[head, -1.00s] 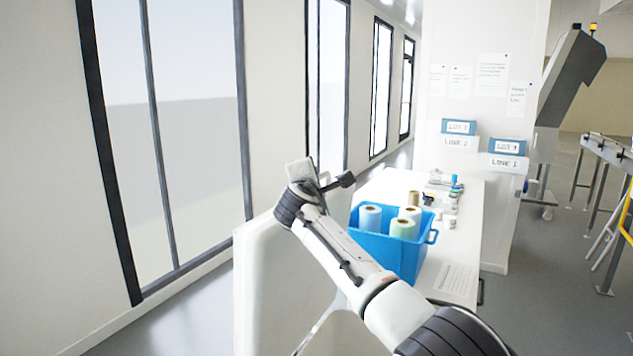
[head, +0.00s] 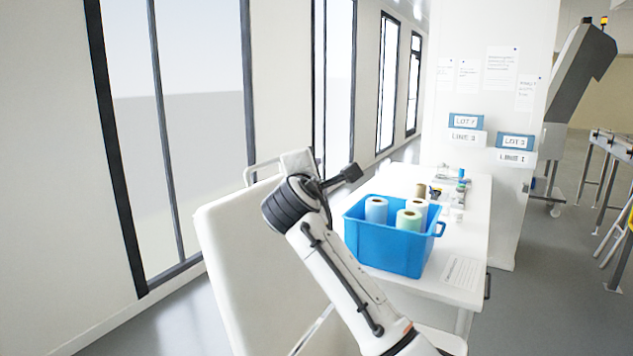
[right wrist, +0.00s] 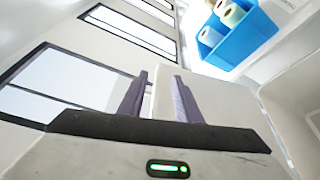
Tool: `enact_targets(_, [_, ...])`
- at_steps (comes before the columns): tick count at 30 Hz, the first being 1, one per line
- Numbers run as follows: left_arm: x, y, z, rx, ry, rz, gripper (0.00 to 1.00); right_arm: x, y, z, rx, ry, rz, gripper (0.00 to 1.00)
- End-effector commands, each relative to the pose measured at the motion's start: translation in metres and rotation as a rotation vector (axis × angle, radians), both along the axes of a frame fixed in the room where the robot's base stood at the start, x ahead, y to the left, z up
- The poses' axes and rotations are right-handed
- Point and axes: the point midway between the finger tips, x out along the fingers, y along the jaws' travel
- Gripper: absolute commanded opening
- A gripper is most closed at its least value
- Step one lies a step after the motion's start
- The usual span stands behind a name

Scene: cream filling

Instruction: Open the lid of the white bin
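The lid of the white bin (head: 245,275) stands raised in the head view as a large pale panel, leaning to the left, with a rail-like handle (head: 262,168) at its top edge. My right arm passes in front of the panel and its wrist is close to the panel's upper right edge. In the right wrist view my right gripper (right wrist: 160,78) has its two fingers apart, with the white panel behind and between them; contact is not clear. Pale walls at the right of that view may be the bin's inside. My left gripper is not in view.
A blue crate (head: 385,248) holding several rolls stands on a white table (head: 462,250) right of my arm. Small items lie farther back on the table. A windowed wall (head: 205,130) runs along the left. Grey floor (head: 175,325) is clear before it.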

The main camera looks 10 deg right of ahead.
Motion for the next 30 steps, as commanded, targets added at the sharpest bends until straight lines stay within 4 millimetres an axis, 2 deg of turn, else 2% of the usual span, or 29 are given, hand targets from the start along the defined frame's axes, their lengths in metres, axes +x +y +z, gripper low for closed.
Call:
enact_targets(6, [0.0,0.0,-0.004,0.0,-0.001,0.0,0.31,-0.017,0.005,0.002,0.0,-0.001,0.001,0.31])
enact_targets(15, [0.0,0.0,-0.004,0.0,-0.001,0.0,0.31,-0.019,0.006,0.002,-0.001,0.0,0.0,0.31])
enact_targets(16, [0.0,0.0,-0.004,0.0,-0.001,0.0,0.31,-0.019,0.006,0.002,-0.001,0.0,0.0,0.29])
enact_targets(18, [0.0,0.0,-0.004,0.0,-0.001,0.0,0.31,-0.019,0.006,-0.001,0.003,0.004,0.001,0.17])
enact_targets(20, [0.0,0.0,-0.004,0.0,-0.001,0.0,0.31,-0.018,0.005,-0.013,0.023,0.014,0.007,0.07])
enact_targets(21, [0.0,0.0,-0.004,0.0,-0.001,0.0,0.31,-0.018,0.004,-0.027,0.045,0.025,0.014,0.01])
enact_targets(23, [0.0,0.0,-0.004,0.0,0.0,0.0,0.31,-0.019,0.003,-0.06,0.101,0.052,0.028,0.0])
enact_targets(26, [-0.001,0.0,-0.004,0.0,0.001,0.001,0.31,-0.028,0.0,-0.137,0.245,0.113,0.054,0.0])
enact_targets(27, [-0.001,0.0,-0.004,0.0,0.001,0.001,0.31,-0.036,-0.002,-0.172,0.32,0.14,0.06,0.0])
enact_targets(29, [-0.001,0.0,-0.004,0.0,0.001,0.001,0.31,-0.052,-0.004,-0.227,0.44,0.183,0.066,0.0])
enact_targets(30, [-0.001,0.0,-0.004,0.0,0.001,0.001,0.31,-0.066,-0.007,-0.261,0.524,0.209,0.062,0.0])
